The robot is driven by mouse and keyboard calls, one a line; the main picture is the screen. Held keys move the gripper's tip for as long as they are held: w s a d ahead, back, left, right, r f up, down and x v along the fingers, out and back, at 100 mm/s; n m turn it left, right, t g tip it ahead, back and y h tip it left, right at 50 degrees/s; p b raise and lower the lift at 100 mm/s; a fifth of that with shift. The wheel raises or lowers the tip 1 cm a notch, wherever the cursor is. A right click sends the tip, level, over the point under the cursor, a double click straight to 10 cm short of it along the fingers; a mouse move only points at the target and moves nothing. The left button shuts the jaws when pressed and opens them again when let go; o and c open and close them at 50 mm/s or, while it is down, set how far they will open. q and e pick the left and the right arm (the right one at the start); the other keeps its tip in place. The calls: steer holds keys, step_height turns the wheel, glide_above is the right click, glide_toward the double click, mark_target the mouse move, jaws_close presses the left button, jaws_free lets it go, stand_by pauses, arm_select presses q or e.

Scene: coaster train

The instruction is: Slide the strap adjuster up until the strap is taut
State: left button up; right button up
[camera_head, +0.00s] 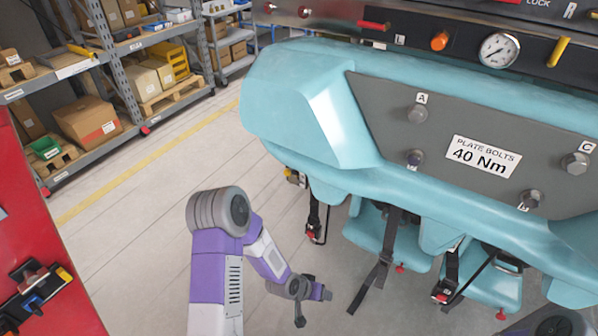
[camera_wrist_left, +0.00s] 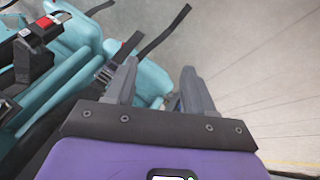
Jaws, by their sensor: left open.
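A black strap (camera_head: 391,232) hangs from the front of a teal seat in the head view, its loose tail slanting down to the left. A dark adjuster (camera_head: 385,257) sits partway along it. In the left wrist view, black straps (camera_wrist_left: 164,33) stretch past the fingertips, and a small ridged piece that looks like the adjuster (camera_wrist_left: 104,74) shows just left of the left finger. My left gripper (camera_head: 326,293) is low, left of the strap tail. My right gripper is out of view.
The teal car body with its grey bolt plate (camera_head: 380,105) overhangs the seats (camera_head: 400,250). Other black straps and red-button buckles (camera_head: 441,293) hang nearby. A red cabinet (camera_head: 40,240) stands at left, shelving (camera_head: 140,75) behind. Floor (camera_head: 150,215) is clear between.

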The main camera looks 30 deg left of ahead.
arm_select(q)
steer(key=w+a+r+t+y, duration=0.1)
steer(key=w+a+r+t, duration=0.4)
steer(key=w+a+r, duration=0.6)
steer(key=m+t+y+b, duration=0.2)
steer(key=m+t, duration=0.1)
steer(key=t, duration=0.1)
glide_toward(286, 173)
steer(key=w, duration=0.2)
steer(key=x, duration=0.5)
steer(key=b+x, duration=0.1)
steer(key=x, duration=0.1)
steer(key=shift+f, duration=0.3)
steer(key=shift+g, duration=0.3)
